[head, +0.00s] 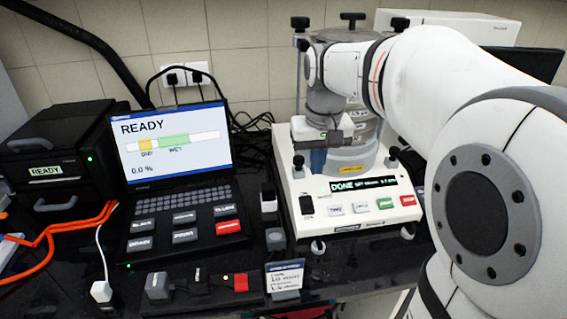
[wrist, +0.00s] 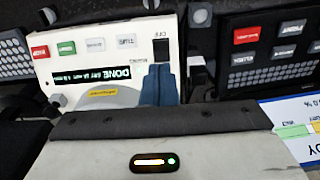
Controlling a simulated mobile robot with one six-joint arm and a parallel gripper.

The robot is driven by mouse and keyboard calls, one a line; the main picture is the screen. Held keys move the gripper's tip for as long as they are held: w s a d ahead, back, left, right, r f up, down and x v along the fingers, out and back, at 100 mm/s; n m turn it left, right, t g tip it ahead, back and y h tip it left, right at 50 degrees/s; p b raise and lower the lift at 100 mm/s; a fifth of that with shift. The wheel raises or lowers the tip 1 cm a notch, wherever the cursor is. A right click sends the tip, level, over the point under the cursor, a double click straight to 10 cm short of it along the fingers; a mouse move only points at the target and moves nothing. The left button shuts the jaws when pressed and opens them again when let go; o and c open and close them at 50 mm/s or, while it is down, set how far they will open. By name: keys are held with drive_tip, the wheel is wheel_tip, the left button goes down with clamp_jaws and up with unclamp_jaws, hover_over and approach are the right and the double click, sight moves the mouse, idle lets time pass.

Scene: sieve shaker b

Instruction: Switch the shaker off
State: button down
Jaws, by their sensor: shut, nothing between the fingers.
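The sieve shaker has a white base (head: 345,219) with a lit display (head: 363,185) reading "DONE". A black rocker switch (head: 306,205) sits at the left end of its front panel; it also shows in the wrist view (wrist: 161,47), and I cannot tell its position. White, green (head: 385,203) and red (head: 407,199) buttons lie to its right. My gripper (head: 318,165) is over the left part of the base, behind the switch in the head view. In the wrist view its blue fingers (wrist: 158,70) are shut and empty, tips near the switch; I cannot tell whether they touch it.
A laptop (head: 175,140) showing "READY" and "0.0 %" stands to the left of the shaker. A black device (head: 60,150) with a "READY" screen is at far left, beside orange cables. A small card (head: 285,277) stands at the front. Dark knobs rise around the shaker's base.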

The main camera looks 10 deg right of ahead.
sight(309, 208)
drive_tip(key=w, duration=0.2)
drive_tip(key=shift+w+d+f, duration=0.1)
drive_tip(key=shift+w+d, duration=0.05)
drive_tip(key=shift+w, duration=0.25)
drive_tip(key=shift+f, duration=0.15)
drive_tip(key=f, duration=0.4)
drive_tip(key=w+f, duration=0.1)
drive_tip(key=f, duration=0.8)
drive_tip(key=shift+w+f, duration=0.15)
drive_tip(key=shift+f, duration=0.2)
drive_tip(key=shift+f+b, duration=0.1)
drive_tip(key=shift+b, duration=0.3)
